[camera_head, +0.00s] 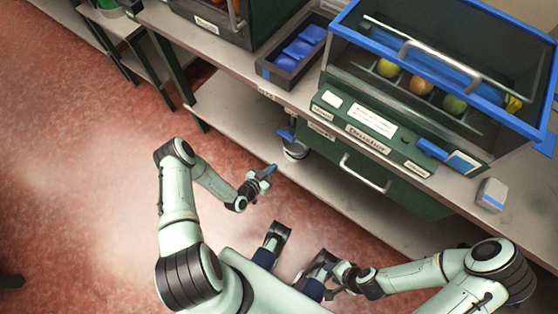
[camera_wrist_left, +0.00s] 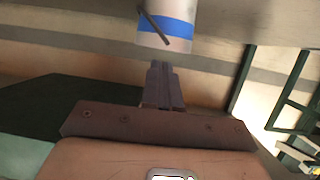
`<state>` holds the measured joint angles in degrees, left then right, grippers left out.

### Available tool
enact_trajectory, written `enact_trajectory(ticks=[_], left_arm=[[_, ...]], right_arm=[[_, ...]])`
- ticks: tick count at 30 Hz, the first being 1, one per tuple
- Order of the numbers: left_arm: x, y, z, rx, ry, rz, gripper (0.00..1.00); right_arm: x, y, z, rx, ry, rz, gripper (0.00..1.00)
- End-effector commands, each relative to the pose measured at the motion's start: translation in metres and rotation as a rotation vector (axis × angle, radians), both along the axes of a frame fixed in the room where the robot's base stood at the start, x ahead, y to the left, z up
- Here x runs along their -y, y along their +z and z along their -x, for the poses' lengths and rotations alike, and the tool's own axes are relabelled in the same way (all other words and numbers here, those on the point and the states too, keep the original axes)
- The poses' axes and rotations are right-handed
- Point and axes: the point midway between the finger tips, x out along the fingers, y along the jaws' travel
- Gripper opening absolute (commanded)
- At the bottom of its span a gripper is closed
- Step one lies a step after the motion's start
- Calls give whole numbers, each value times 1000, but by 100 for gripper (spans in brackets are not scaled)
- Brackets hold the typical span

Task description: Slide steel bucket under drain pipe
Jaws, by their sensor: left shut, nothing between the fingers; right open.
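The steel bucket (camera_head: 296,152), small and pale, stands on the lower shelf below the green machine, partly hidden under it. A blue piece (camera_head: 286,135), possibly part of the drain pipe, sits just above it; I cannot make out the pipe outlet. In the left wrist view a pale cylinder with a blue band and dark rod, seemingly the bucket (camera_wrist_left: 178,44), is just beyond the fingertips. My left gripper (camera_head: 268,171) is shut and empty, in front of the bucket; its closed fingers show in the left wrist view (camera_wrist_left: 163,75). My right gripper (camera_head: 333,288) is open, low near my base.
The green machine (camera_head: 372,148) with a blue-rimmed glass top holding several fruits stands on the bench. A metal handle bar (camera_head: 363,175) juts from its front. A dark tray with blue pieces (camera_head: 292,56) is beside it. The lower shelf (camera_head: 232,112) is clear left of the bucket.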

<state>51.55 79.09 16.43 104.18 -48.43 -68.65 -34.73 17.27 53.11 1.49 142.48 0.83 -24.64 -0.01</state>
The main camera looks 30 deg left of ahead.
Motion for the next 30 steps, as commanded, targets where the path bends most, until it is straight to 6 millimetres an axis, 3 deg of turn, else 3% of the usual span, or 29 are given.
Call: enact_trajectory(ticks=[3,9,23,26,30], left_arm=[[-4,0,27,-3,1,2,0],[-7,0,53,-2,1,0,0],[-7,0,60,-3,-2,3,0],[1,-1,59,-51,-14,27,0],[33,-5,65,-261,-45,124,0]], right_arm=[[0,2,1,-3,1,0,43],[0,3,2,-6,1,0,43],[0,3,2,-7,1,-1,40],[0,3,2,-7,1,-1,40],[0,4,2,-7,1,-1,40]])
